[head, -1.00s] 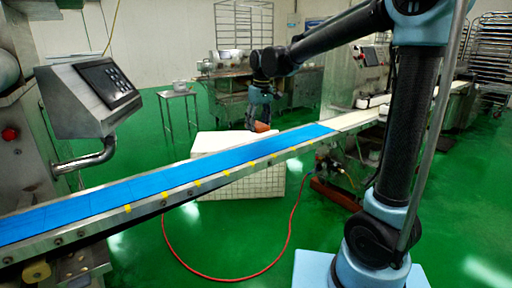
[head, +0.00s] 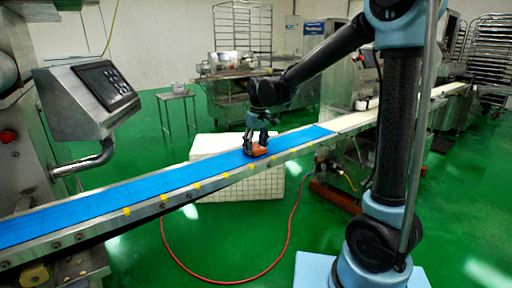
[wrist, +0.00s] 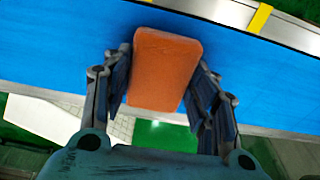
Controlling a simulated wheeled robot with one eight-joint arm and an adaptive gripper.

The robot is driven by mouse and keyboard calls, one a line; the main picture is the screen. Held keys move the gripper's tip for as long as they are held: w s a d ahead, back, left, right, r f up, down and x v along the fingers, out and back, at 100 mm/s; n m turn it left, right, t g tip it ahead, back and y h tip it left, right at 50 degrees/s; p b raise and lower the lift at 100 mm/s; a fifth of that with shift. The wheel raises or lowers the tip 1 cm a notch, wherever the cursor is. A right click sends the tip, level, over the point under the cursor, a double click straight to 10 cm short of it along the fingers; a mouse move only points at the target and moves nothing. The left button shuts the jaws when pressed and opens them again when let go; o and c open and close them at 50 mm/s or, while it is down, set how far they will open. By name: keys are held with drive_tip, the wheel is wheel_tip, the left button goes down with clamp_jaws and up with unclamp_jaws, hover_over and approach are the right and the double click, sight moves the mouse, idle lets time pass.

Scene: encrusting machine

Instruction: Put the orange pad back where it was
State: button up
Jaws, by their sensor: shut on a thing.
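The blue belt (wrist: 60,45) lies behind the pad there. I cannot tell whether the pad touches the belt or is just above it.
Yellow marks (head: 196,187) run along the belt's near rail. A control panel (head: 88,95) stands over the belt at the left. A white crate (head: 215,143) stands behind and below the belt. A red hose (head: 290,225) lies on the green floor. The belt beside the pad is clear.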

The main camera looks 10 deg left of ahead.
sight(258, 148)
drive_tip(key=o, duration=1.2)
wheel_tip(258, 148, up, 12)
drive_tip(key=d, duration=0.1)
drive_tip(key=shift+s, duration=0.45)
drive_tip(key=s+d+f+m, duration=0.2)
drive_tip(key=s+d, duration=0.2)
drive_tip(key=d, duration=0.9)
drive_tip(key=s+d+f+m, duration=0.3)
drive_tip(key=d, duration=0.9)
drive_tip(key=s+d+f+m+t+h, duration=0.1)
drive_tip(key=s+d+f+m, duration=0.3)
drive_tip(key=s+d+f, duration=1)
drive_tip(key=shift+s+d+m, duration=0.15)
drive_tip(key=shift+s+m, duration=0.25)
drive_tip(key=shift+s, duration=0.15)
